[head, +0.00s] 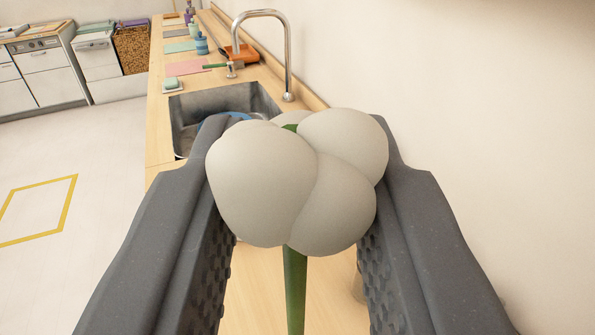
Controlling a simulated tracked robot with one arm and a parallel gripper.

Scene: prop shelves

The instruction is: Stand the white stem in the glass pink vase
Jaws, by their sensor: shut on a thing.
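The white stem has a head of large off-white rounded petals (290,185) and a green stalk (295,290) that runs down out of the bottom of the head view. My gripper (300,130) is shut on it, with the flower head between the two dark grey fingers. The flower looks roughly upright. I cannot make out the glass pink vase. A small pale shape (357,287) shows beside the right finger above the wooden counter, mostly hidden, and I cannot tell what it is.
A wooden counter (158,130) runs away along the right wall. It has a sink (250,97), a tall tap (287,60), an orange tray (243,52), a blue bottle (201,43) and a pink mat (187,67). Open floor (100,190) lies left, with a yellow outline (72,205).

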